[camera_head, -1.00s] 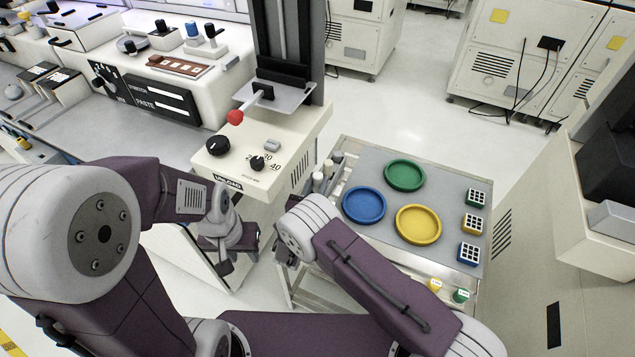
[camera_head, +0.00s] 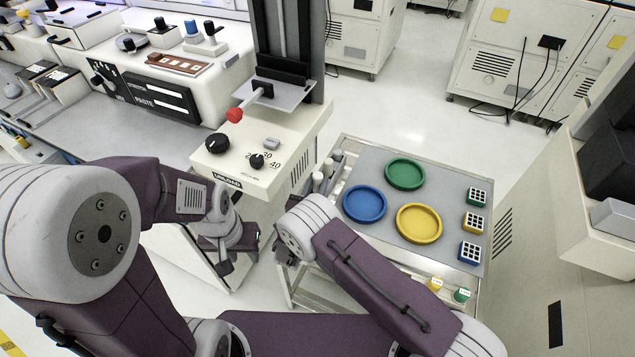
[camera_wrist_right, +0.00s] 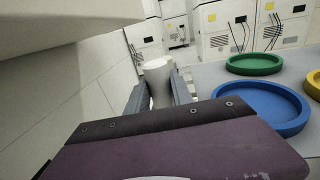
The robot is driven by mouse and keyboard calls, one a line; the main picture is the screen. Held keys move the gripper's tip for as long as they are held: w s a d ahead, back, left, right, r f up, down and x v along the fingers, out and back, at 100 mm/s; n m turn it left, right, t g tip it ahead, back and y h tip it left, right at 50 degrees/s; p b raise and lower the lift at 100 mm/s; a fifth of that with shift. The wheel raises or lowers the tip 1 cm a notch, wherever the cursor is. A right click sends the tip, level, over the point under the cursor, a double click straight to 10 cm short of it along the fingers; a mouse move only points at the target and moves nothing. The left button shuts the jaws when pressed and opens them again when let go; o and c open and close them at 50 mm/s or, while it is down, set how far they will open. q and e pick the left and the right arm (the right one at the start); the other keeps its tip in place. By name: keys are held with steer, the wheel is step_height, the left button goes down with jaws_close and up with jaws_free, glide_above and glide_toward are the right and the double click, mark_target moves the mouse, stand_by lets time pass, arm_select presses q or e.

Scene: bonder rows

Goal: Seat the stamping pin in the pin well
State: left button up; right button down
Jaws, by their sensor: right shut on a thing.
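In the right wrist view my right gripper (camera_wrist_right: 160,95) is shut on a pale grey, upright cylindrical pin (camera_wrist_right: 158,75), which I take to be the stamping pin. Its lower end is hidden by the gripper. In the head view my right gripper (camera_head: 285,252) is at the left side of the cart, mostly hidden behind my forearm. My left gripper (camera_head: 228,262) hangs low in front of the cream machine with the red lever; its jaws are too unclear to read. I cannot make out the pin well in either view.
The grey cart (camera_head: 365,155) carries blue (camera_head: 364,204), green (camera_head: 405,174) and yellow (camera_head: 419,223) round trays, and small cube blocks at right. Several pale cylinders (camera_head: 319,182) stand at its left edge. The cream machine (camera_head: 222,160) with a red-knobbed lever (camera_head: 235,115) stands left.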

steer(key=shift+f+b, duration=0.8)
steer(key=shift+f, duration=0.15)
steer(key=c, duration=1)
jaws_free()
steer(key=shift+c, duration=0.2)
steer(key=shift+s, duration=0.1)
steer(key=p+v, duration=0.1)
steer(key=v, duration=0.7)
steer(key=shift+r, duration=0.1)
steer(key=shift+s+a, duration=0.15)
steer(key=shift+s, duration=0.3)
